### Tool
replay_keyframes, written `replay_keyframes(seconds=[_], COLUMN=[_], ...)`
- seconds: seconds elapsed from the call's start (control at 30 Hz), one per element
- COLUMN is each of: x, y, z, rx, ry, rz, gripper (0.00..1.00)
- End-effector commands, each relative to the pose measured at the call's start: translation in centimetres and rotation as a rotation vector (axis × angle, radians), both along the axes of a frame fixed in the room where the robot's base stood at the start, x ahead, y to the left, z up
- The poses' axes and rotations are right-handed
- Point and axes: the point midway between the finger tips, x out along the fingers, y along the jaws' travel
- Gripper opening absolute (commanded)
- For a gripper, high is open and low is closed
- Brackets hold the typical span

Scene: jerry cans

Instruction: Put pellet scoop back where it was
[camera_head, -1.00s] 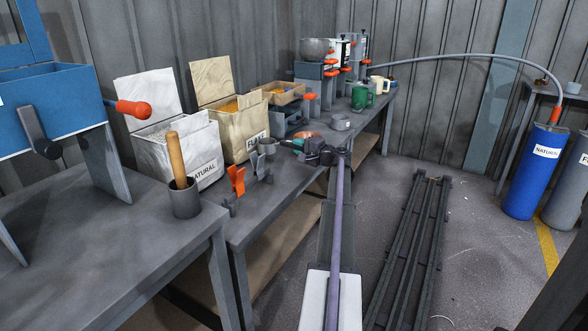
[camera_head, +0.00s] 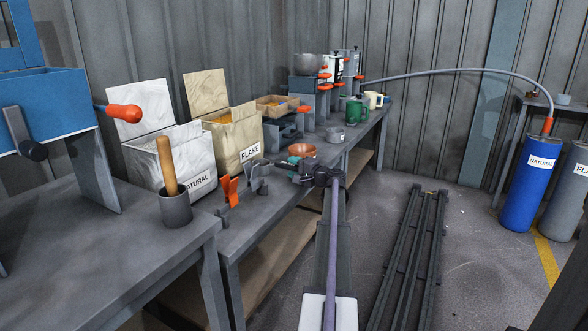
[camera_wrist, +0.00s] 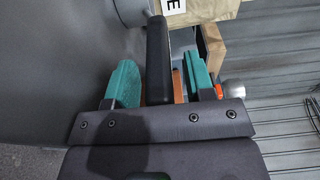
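The pellet scoop shows in the wrist view as a black handle (camera_wrist: 157,60), with a grey round part (camera_wrist: 131,9) at its far end. My gripper (camera_wrist: 163,82) has its teal fingers on both sides of the handle. Gaps show on both sides, narrower at the left finger, so it looks open around the handle. In the head view my gripper (camera_head: 296,164) is low over the bench, just right of the small grey stand (camera_head: 259,187). The scoop's cup appears to be at that stand, but how it rests there is too small to tell.
An orange clip (camera_head: 229,191) stands left of the stand. Behind are the NATURAL box (camera_head: 196,160) and FLAKE box (camera_head: 238,137). An orange bowl (camera_head: 302,149) is just behind my gripper. A grey pot with a wooden-handled tool (camera_head: 176,207) stands on the near bench. The floor aisle at right holds a rack (camera_head: 410,255).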

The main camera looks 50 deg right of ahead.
Motion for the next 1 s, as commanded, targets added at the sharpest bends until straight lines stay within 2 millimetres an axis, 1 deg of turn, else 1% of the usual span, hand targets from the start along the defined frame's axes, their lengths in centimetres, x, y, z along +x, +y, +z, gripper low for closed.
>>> replay_keyframes(seconds=[0.17,0.23,0.27,0.37,0.6,0.7,0.83,1.0], x=[0.0,0.0,-0.4,-2.3,-8.8,-10.7,-11.9,-12.1], y=[0.0,0.0,0.0,0.1,0.3,0.2,0.2,0.2], z=[0.1,0.7,0.4,0.3,0.3,0.3,0.3,0.3], rx=[0.0,0.0,0.0,0.0,0.0,0.0,0.0,0.0], ry=[0.0,0.0,0.0,0.0,0.0,0.0,0.0,0.0], rz=[0.0,0.0,-0.001,-0.003,-0.002,-0.002,-0.001,0.0], gripper=[0.49,0.49,0.49,0.49,0.49,0.49,0.49,0.49])
